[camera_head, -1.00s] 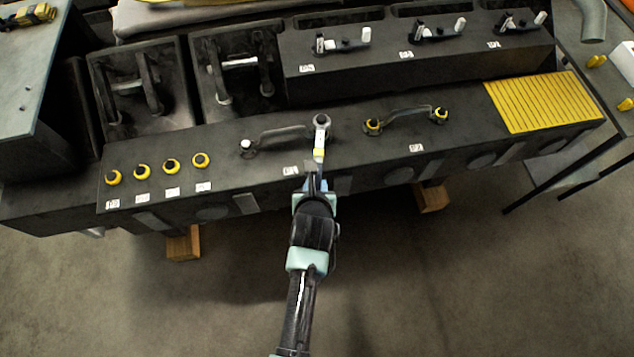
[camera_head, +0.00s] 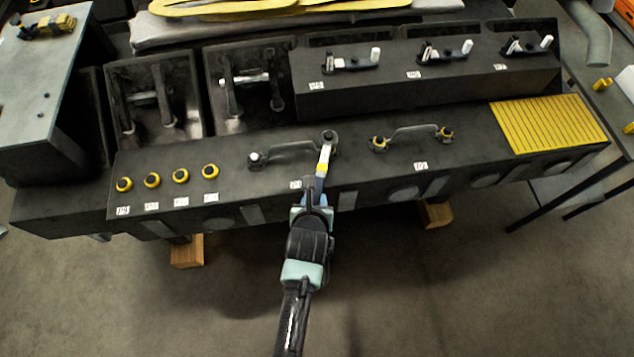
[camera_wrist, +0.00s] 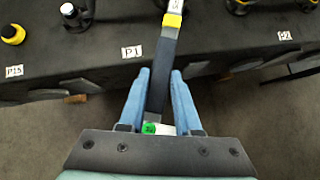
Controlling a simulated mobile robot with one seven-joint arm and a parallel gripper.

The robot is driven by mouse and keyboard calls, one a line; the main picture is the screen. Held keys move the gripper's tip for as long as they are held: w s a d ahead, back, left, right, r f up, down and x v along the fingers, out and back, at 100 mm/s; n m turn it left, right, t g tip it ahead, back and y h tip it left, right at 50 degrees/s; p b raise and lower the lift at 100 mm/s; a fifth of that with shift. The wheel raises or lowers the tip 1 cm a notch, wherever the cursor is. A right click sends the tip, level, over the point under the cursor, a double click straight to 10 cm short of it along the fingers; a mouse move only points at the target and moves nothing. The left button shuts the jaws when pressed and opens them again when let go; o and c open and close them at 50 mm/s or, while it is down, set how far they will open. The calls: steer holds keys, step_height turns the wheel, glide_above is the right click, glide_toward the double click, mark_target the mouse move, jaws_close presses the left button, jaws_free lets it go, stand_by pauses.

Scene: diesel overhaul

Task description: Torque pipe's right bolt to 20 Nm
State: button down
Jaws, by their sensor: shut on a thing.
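The pipe (camera_head: 290,146) marked P1 is a dark curved handle-like tube on the front ledge of the engine block. Its left bolt (camera_head: 254,158) has a white top, and it also shows in the wrist view (camera_wrist: 68,10). Its right bolt (camera_head: 329,135) is at the wrench's head, which hides part of it. The wrench (camera_head: 323,163) has a pale shaft, a yellow band, a dark grip (camera_wrist: 161,75) and a green display. My gripper (camera_wrist: 160,80) is shut on the grip, with blue fingers either side. The wrench's head is outside the wrist view.
A second pipe (camera_head: 413,130) with yellow-ringed bolts is to the right. Several yellow-ringed bolts (camera_head: 180,176) stand at the left. A yellow ribbed panel (camera_head: 548,124) covers the ledge's right end. Open floor lies in front.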

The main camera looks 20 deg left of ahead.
steer(key=shift+s+a+r, duration=0.1)
steer(key=shift+s+a, duration=0.05)
steer(key=shift+a, duration=0.65)
steer(key=shift+w+d+n+y+p, duration=0.2)
steer(key=shift+d+n+y+p, duration=0.25)
steer(key=shift+d, duration=0.45)
steer(key=shift+d+n, duration=0.1)
steer(key=shift+n, duration=0.15)
steer(key=shift+w+d+n+g+y+b, duration=0.2)
steer(key=shift+d+n+y, duration=0.1)
steer(key=shift+d, duration=0.25)
steer(key=shift+w+d+n+g+y+b, duration=0.1)
steer(key=shift+w+d+n+g+y, duration=0.15)
steer(key=shift+d, duration=0.25)
